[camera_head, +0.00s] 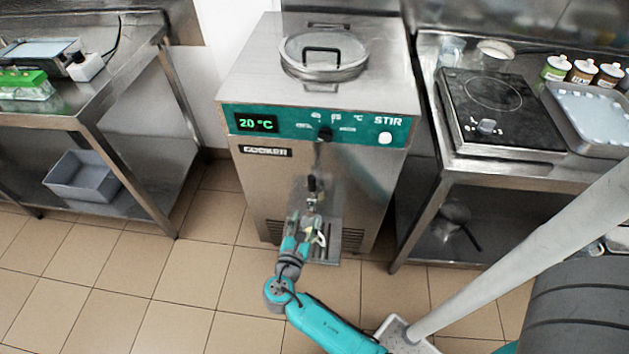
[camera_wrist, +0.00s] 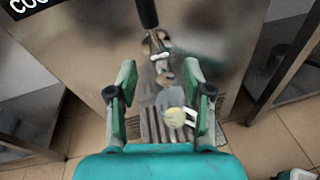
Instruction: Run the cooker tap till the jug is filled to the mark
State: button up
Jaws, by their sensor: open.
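The cooker (camera_head: 255,180) is a steel cabinet with a teal panel reading 20 °C. Its tap (camera_head: 312,190) has a black upright handle and shows in the wrist view as a black lever (camera_wrist: 147,14) above a metal spout. Below it, a small greyish jug (camera_wrist: 170,98) with a pale yellowish part stands over the slatted drip tray (camera_wrist: 152,128). My gripper (camera_wrist: 161,70) is open, its fingers on either side of the jug and below the tap handle. It also shows in the head view (camera_head: 306,222), hiding most of the jug. I cannot tell the jug's fill level.
A steel table (camera_head: 135,75) stands left, with a grey bin (camera_head: 83,178) on its lower shelf. Right is a steel bench (camera_head: 470,174) with a hob (camera_head: 497,110), bottles and a tray (camera_head: 595,118). Tiled floor lies clear at the left front.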

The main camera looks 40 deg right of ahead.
aim_at(310, 183)
notch_tip(310, 183, up, 5)
jog(key=w+g+h, duration=0.1)
jog(key=w+h, duration=0.2)
jog(key=shift+n, duration=0.3)
jog(key=x, duration=1)
jog(key=shift+d+f, duration=0.35)
grip_shut()
